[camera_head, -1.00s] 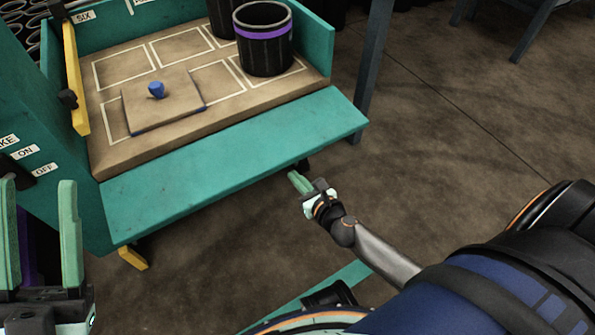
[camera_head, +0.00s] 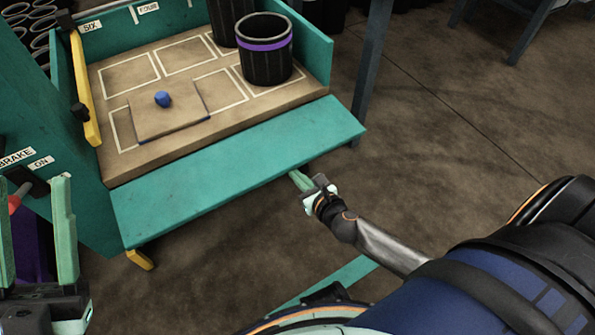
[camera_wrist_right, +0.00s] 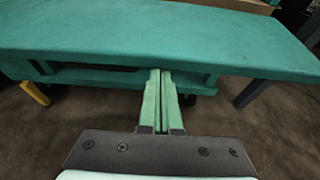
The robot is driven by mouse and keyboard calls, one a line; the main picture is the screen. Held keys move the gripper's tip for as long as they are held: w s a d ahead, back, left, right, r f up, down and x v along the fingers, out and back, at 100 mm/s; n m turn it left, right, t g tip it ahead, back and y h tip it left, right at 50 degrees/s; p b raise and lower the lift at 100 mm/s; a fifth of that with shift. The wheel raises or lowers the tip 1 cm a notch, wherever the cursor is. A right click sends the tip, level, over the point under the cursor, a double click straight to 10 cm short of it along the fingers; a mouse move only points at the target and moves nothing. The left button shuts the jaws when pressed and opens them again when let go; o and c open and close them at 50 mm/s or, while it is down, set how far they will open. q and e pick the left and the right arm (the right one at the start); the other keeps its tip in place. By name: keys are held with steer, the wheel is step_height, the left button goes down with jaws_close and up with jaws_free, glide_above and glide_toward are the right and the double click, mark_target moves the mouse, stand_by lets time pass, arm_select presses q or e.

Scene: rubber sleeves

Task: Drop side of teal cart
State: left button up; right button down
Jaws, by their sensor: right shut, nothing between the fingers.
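The teal cart's near side panel (camera_head: 240,165) is folded down and slopes outward from the deck edge. It also shows in the right wrist view (camera_wrist_right: 200,38). My right gripper (camera_head: 298,178) is shut and empty at the panel's outer edge, toward its right part. In the right wrist view its closed green fingertips (camera_wrist_right: 159,76) reach the panel's near edge; I cannot tell whether they touch it. My left gripper (camera_head: 36,215) is open at the left edge, with its fingers well apart, near the end post of the cart.
The cart deck (camera_head: 120,75) holds a flat board with a blue knob (camera_head: 163,99) and black cylinders, one with a purple band (camera_head: 264,48). A yellow bar (camera_head: 84,85) stands at the deck's left. Labels read BRAKE and ON. Open floor (camera_head: 440,130) lies to the right.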

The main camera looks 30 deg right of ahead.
mark_target(291, 163)
arm_select(q)
step_height(291, 163, up, 7)
steer(key=p, duration=0.6)
arm_select(e)
step_height(291, 163, up, 4)
steer(key=shift+f+g, duration=0.15)
steer(key=shift+g, duration=0.15)
steer(key=shift+w+r+p, duration=0.15)
steer(key=shift+r+p, duration=0.5)
steer(key=shift+p, duration=0.3)
steer(key=shift+r+p, duration=0.3)
steer(key=shift+p, duration=0.15)
arm_select(q)
steer(key=w+a+f+n+g+y, duration=0.1)
steer(key=w+f+n+y, duration=0.2)
steer(key=f, duration=0.4)
steer(key=w+a+f+n+g+y, duration=0.1)
steer(key=w+f+n+g+y, duration=0.1)
steer(key=f+y, duration=0.4)
steer(key=shift+w+a+f+n, duration=0.2)
steer(key=shift+w+f+n, duration=0.5)
steer(key=shift+w+n, duration=0.25)
steer(key=shift+r, duration=0.1)
arm_select(e)
steer(key=shift+f, duration=0.1)
